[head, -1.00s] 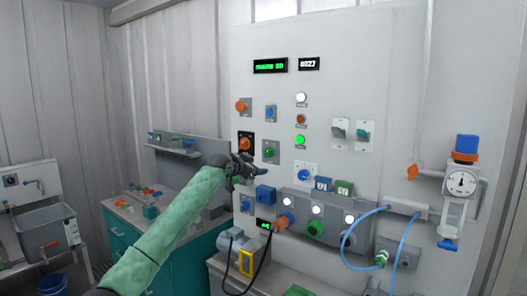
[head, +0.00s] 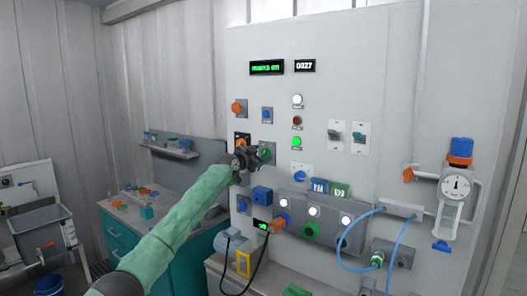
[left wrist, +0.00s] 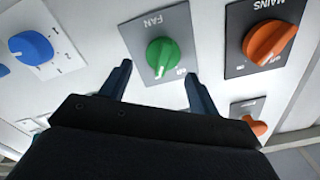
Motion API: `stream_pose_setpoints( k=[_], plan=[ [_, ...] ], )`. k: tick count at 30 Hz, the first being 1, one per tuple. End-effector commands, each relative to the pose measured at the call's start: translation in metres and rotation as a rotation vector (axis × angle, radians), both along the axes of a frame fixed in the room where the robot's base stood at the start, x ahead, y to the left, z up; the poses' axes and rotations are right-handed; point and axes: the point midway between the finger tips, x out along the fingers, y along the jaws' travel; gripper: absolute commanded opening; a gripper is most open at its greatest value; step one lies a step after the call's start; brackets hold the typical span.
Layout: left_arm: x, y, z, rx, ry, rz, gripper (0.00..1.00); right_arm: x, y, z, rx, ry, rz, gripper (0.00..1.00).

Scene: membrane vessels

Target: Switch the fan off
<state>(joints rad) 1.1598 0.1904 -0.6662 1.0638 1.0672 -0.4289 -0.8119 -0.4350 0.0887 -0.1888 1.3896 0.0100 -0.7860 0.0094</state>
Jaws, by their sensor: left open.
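The fan switch is a green rotary knob on a grey plate marked FAN, seen upside down in the left wrist view (left wrist: 162,55). Its ridge stands nearly upright in that picture; the small position marks are partly hidden and hard to read. My left gripper (head: 262,154) is open and empty. In the left wrist view its fingers (left wrist: 158,76) lie on either side of the knob's lower part, apparently apart from it. My right gripper is not in view.
The orange MAINS knob (left wrist: 268,42) is close beside the fan switch, with another orange knob (left wrist: 250,124) below it in the wrist view. A blue knob (left wrist: 30,47) is on the other side. A green-lit display (head: 267,67) is higher on the panel.

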Motion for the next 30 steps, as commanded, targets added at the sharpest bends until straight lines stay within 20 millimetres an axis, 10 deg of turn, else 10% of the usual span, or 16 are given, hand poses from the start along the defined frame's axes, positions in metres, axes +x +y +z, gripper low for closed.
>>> stream_pose_setpoints(
  k=[18, 25, 30],
  plan=[
    [0.019, -0.013, 0.000, 0.000, 0.000, 0.000, 0.62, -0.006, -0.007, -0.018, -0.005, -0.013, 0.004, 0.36],
    [0.018, -0.013, 0.000, 0.000, 0.000, 0.000, 0.19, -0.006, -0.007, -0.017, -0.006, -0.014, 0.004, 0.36],
    [0.018, -0.013, 0.000, -0.004, 0.003, 0.000, 0.19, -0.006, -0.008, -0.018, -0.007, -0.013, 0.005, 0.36]
  ],
)
